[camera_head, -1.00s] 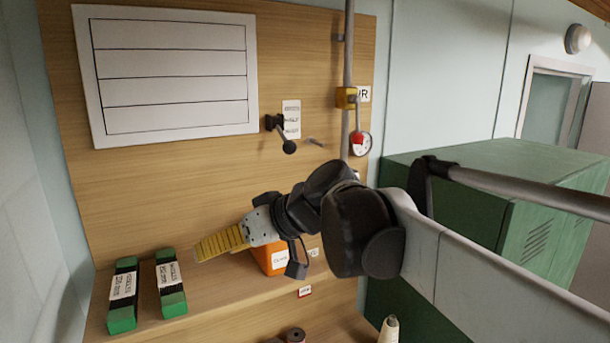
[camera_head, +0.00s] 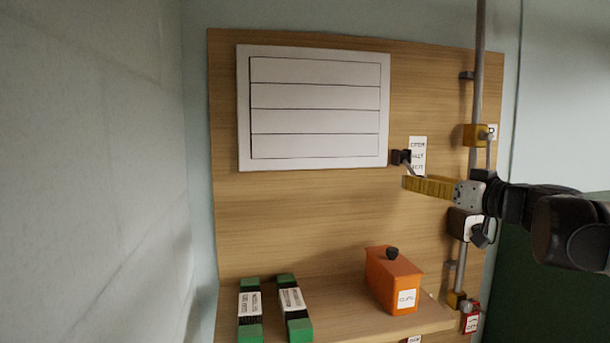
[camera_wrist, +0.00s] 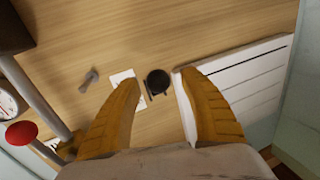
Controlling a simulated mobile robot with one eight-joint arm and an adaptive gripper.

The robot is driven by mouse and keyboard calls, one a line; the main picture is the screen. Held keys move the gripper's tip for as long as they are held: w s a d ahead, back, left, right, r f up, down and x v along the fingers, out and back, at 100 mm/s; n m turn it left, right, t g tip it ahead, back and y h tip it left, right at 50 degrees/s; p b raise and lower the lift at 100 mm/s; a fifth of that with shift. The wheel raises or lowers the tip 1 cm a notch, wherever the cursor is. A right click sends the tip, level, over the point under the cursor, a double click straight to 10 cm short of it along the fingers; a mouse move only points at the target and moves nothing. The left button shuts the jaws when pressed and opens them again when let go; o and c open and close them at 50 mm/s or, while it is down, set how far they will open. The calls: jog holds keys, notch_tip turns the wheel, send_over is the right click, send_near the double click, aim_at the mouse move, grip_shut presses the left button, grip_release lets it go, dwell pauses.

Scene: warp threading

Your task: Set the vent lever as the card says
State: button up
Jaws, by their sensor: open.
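The vent lever's black mount (camera_head: 401,157) is on the wooden board beside a small white label (camera_head: 418,153) with several lines of text, too small to read surely. The lever arm runs down behind my gripper, so its end is hidden in the head view. My gripper (camera_head: 406,182), with yellow fingers, is at the lever. In the wrist view my gripper (camera_wrist: 159,77) is open, and the lever's round black knob (camera_wrist: 158,82) shows between the fingertips; I cannot tell its depth. The white slatted vent panel (camera_head: 315,108) is left of the lever.
An orange box (camera_head: 391,278) with a black knob and two green-ended blocks (camera_head: 250,310) (camera_head: 294,308) sit on the shelf below. The red ball (camera_wrist: 21,133) shows in the wrist view.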

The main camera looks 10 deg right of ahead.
jog(key=shift+w+f, duration=0.1)
jog(key=shift+w, duration=0.55)
jog(key=shift+a, duration=0.1)
grip_shut()
